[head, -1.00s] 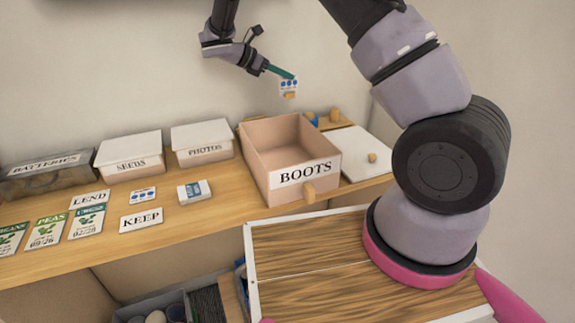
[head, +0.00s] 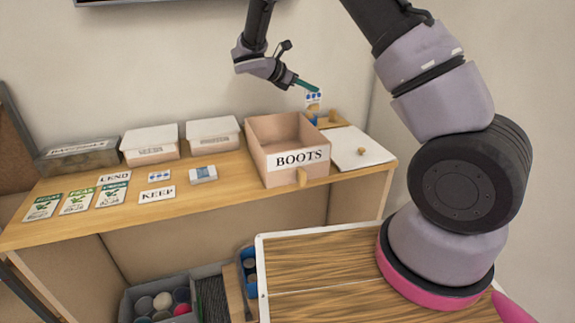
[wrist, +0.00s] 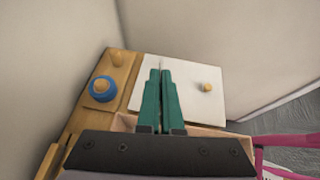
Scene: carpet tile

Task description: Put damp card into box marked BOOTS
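My gripper (head: 310,87) is shut on a small white card with blue marks (head: 314,97), which hangs from its fingertips. In the wrist view my teal fingers (wrist: 160,85) are together, and the card shows only as a thin edge at their tips. The peach box labelled BOOTS (head: 298,159) stands open on the wooden shelf. The card appears above its back right corner in the head view; I cannot tell whether it is over the opening. A similar card with blue marks (head: 160,176) lies on the shelf above the KEEP label.
A white lid with a knob (head: 362,147) lies right of the box. A wooden stand with a blue ring (wrist: 102,88) is behind. Lidded boxes (head: 150,144), seed packets (head: 77,199) and a small packet (head: 203,174) are to the left. A bin (head: 160,303) stands below.

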